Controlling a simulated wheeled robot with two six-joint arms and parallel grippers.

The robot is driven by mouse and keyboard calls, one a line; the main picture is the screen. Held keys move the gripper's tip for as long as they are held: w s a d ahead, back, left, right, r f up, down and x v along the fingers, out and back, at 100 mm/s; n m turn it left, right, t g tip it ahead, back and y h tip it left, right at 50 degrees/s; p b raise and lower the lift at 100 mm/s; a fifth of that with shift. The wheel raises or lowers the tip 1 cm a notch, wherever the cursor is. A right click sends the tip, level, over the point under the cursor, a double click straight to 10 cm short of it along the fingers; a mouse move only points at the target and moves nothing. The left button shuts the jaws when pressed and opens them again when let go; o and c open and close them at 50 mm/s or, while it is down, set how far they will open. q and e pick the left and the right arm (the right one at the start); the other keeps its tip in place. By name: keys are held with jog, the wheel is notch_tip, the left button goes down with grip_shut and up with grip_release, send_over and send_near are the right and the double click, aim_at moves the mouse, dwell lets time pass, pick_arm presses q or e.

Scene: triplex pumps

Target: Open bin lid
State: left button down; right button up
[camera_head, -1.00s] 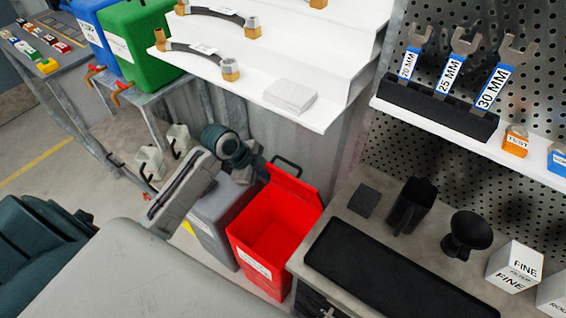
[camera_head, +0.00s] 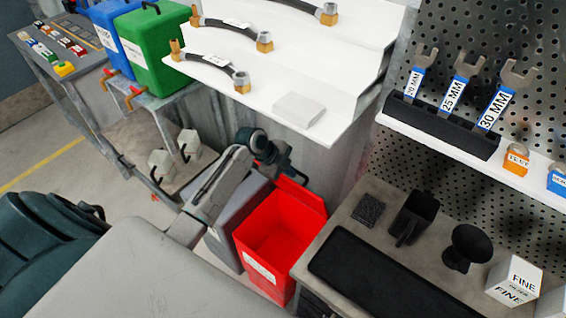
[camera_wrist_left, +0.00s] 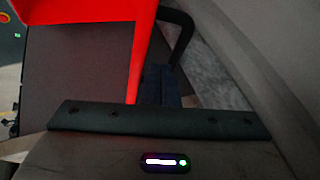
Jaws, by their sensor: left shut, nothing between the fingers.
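The red bin (camera_head: 262,268) stands on the floor with its mouth open and its inside visible in the head view. Its red lid (camera_head: 301,199) is raised at the back of the bin, tilted up. My left gripper (camera_head: 292,172) is shut and empty, close to the lid's upper back edge; its tips are partly hidden there. In the left wrist view, the shut dark fingers (camera_wrist_left: 163,86) are beside the lid's red edge (camera_wrist_left: 141,50) and close to the black handle (camera_wrist_left: 181,35). I cannot tell whether they touch. My right gripper is not in view.
A grey bin (camera_head: 231,215) stands left of the red one. A bench (camera_head: 345,219) with a black mat (camera_head: 385,280) stands to the right. A white shelf (camera_head: 330,85) with hoses overhangs behind. Green (camera_head: 155,45) and blue (camera_head: 106,30) containers stand at the upper left.

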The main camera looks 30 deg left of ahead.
pick_arm(q)
jog(key=shift+w+d+f, duration=0.1)
jog(key=shift+w+f, duration=0.05)
jog(key=shift+f, duration=0.1)
jog(key=shift+w+r, duration=0.2)
jog(key=shift+w, duration=0.3)
jog(key=w+d+g+b, duration=0.1)
jog(key=w+b, duration=0.4)
jog(key=w, duration=0.7)
jog(key=shift+d+r+b, duration=0.35)
jog(key=shift+d, duration=0.05)
jog(key=shift+s, duration=0.1)
jog(key=s+a+r+b, duration=0.4)
jog(key=s+a, duration=0.4)
jog(key=a, duration=0.3)
jog(key=shift+s+a+r+b, duration=0.2)
jog(key=shift+a+b, duration=0.2)
jog(key=shift+b, duration=0.3)
